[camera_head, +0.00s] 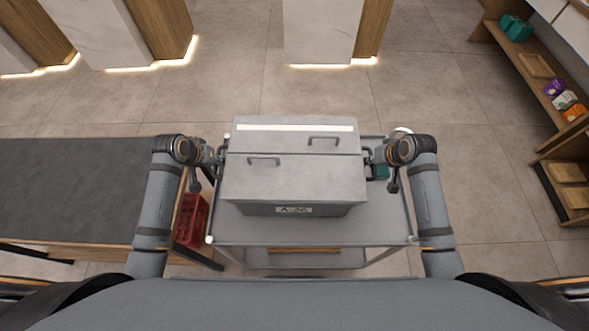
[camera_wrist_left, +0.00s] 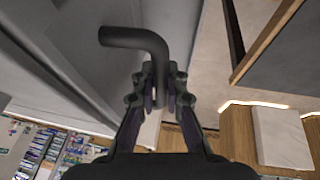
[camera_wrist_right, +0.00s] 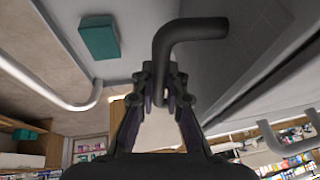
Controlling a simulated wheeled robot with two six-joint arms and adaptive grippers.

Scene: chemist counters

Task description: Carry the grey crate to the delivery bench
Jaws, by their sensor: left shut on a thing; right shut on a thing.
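The grey crate (camera_head: 293,182) has a two-part lid with handles and a label reading A-26 on its front. It is over the top of a grey trolley (camera_head: 300,232) in the head view; I cannot tell whether it rests on it. My left gripper (camera_head: 218,157) is shut on the crate's left side handle, a dark bent bar (camera_wrist_left: 140,40) in the left wrist view. My right gripper (camera_head: 370,157) is shut on the right side handle, a like bar (camera_wrist_right: 190,30) in the right wrist view. Which bench is the delivery bench is not marked.
A dark-topped bench (camera_head: 75,190) stands close to the left of the trolley. A red crate (camera_head: 190,220) is low between them. A teal box (camera_head: 380,173) sits by the crate's right side. Wooden shelves (camera_head: 535,75) stand at the right. Open floor (camera_head: 480,160) lies between.

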